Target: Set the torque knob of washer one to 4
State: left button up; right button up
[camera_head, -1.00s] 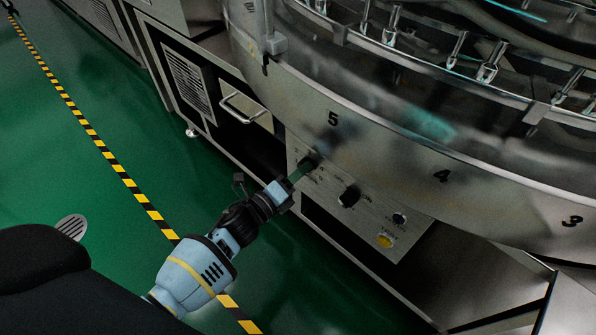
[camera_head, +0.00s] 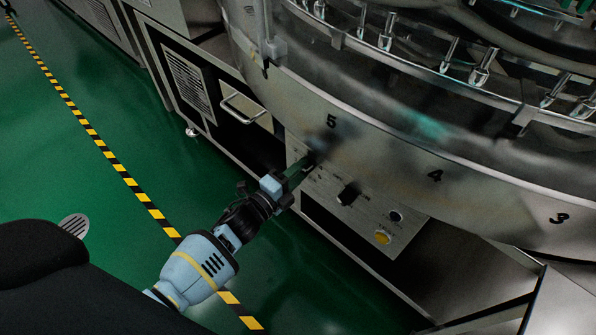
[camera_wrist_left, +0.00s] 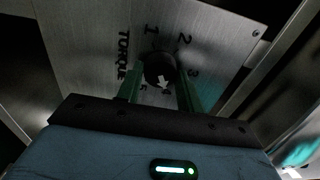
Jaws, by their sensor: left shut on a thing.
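The torque knob (camera_wrist_left: 160,68) is black and round, on a brushed-metal panel beside the word TORQUE in the left wrist view. The numbers 1, 2 and 3 show around its far and right sides; other marks near my gripper are hidden or unclear. The knob's white arrow points down in the picture, away from the 1. My left gripper (camera_wrist_left: 161,84) is shut on the knob, one green finger on each side. In the head view, my left gripper (camera_head: 307,163) reaches the upper left of the control panel (camera_head: 325,210) and mostly covers the knob.
A second black knob (camera_head: 347,196), a small dark button (camera_head: 396,216) and a yellow button (camera_head: 383,238) sit on the same panel. The washer's numbered drum rim (camera_head: 385,150) overhangs it. A handle (camera_head: 240,108) juts out at the left. The green floor (camera_head: 110,235) is open.

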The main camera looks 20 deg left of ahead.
pick_arm(q)
jog(key=o, duration=0.8)
jog(key=shift+o, duration=0.9)
pick_arm(e)
jog(key=shift+s, duration=0.4)
pick_arm(q)
jog(key=p+v, duration=0.2)
jog(key=v, duration=0.6)
pick_arm(e)
jog(key=shift+w+r, duration=0.3)
jog(key=shift+r, duration=0.25)
jog(key=shift+w+r, duration=0.3)
jog(key=shift+r, duration=0.25)
jog(key=shift+s, duration=0.2)
